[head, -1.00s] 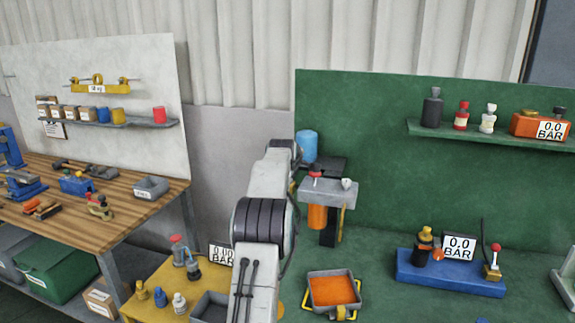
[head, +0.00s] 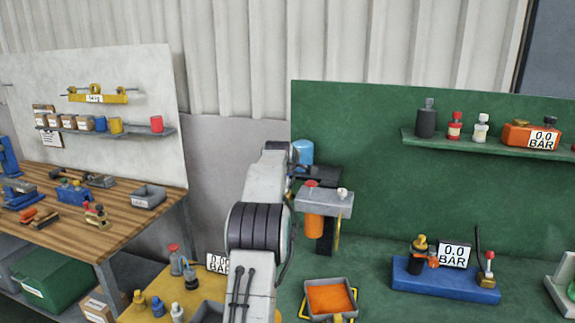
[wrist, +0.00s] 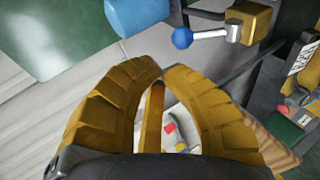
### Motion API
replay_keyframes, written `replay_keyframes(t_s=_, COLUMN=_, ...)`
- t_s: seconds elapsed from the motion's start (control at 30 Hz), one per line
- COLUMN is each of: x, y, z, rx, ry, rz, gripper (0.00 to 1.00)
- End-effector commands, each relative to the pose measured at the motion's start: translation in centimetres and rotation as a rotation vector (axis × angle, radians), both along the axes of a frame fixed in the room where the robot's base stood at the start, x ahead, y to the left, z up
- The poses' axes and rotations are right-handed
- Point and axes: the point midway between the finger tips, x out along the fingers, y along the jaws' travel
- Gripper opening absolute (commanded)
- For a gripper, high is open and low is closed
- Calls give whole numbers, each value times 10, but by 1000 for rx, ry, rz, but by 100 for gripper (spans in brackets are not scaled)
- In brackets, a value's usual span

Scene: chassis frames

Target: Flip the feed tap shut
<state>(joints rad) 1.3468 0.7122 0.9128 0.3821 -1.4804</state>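A tap with a brass body (wrist: 250,20) shows at the top of the wrist view. Its short metal lever ends in a blue ball knob (wrist: 182,38) pointing left. I take it to be the feed tap; in the head view I cannot make it out, as my arm covers that area. My gripper (wrist: 160,72) has two curved yellow fingers whose tips meet, with nothing seen held at the tips. In the picture, the tips lie below the knob and apart from it. My gripper is hidden in the head view.
A blue tank (head: 303,152) stands beyond my arm and also shows in the wrist view (wrist: 137,14). A grey stand (head: 325,200) with an orange cylinder is right of my arm. An orange-filled tray (head: 330,299) and blue gauge base (head: 445,280) are on the green bench.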

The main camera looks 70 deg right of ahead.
Motion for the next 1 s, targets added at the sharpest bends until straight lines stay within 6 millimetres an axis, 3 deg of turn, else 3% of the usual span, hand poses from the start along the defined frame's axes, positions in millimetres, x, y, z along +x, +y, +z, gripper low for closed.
replay_keyframes(t_s=0.3, x=-8, y=37, z=42, rx=-4, ry=1, rz=1, gripper=0)
replay_keyframes(t_s=0.6, x=-16, y=63, z=70, rx=-4, ry=1, rz=0, gripper=0)
replay_keyframes(t_s=1.0, x=-19, y=74, z=82, rx=0, ry=2, rz=-1, gripper=0)
